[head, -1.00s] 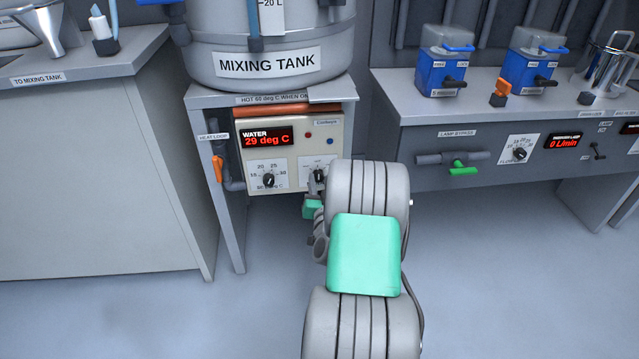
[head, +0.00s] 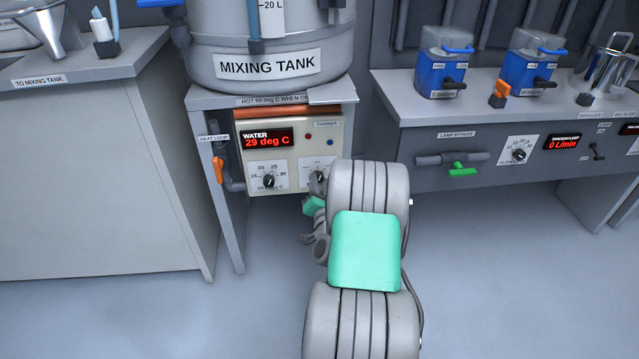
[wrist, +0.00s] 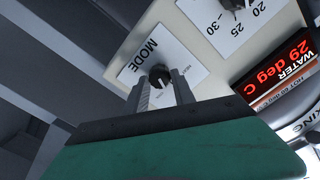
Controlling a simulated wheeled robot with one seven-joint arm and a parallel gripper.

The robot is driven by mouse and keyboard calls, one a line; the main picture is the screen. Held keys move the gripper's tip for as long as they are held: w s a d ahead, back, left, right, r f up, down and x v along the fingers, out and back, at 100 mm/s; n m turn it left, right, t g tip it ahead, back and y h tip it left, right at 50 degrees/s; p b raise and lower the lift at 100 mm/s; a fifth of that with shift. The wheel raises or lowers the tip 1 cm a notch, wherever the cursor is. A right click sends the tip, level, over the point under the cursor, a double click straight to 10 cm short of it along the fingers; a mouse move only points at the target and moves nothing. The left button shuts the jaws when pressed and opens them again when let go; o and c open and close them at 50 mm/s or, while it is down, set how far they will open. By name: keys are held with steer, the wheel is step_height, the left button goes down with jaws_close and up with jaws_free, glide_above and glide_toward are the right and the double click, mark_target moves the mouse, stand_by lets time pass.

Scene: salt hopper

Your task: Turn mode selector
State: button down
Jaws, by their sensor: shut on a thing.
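The mode selector is a small black knob (wrist: 159,77) on a white plate marked MODE (wrist: 140,55) in the wrist view. In the head view the knob (head: 318,180) shows just left of my arm, at the lower right of the heater panel (head: 288,195). My gripper (wrist: 162,88) is shut on the knob, with one finger on either side of it. The wrist view is tilted, so the panel appears rotated. In the head view my arm hides the fingertips and part of the panel's right side.
A temperature dial (head: 269,181) and a red display reading 29 deg C (head: 267,139) sit left of the selector. The mixing tank (head: 270,65) stands above. An orange valve handle (head: 217,169) is at the left. The floor in front is clear.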

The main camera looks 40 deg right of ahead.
steer(key=m+p, duration=0.1)
steer(key=m, duration=0.4)
steer(key=shift+m, duration=0.4)
stand_by(0.3)
steer(key=c, duration=1)
jaws_free()
steer(key=shift+c, duration=0.2)
steer(key=b+v, duration=0.1)
steer(key=v, duration=0.6)
steer(key=shift+s+a, duration=0.25)
steer(key=shift+s, duration=0.1)
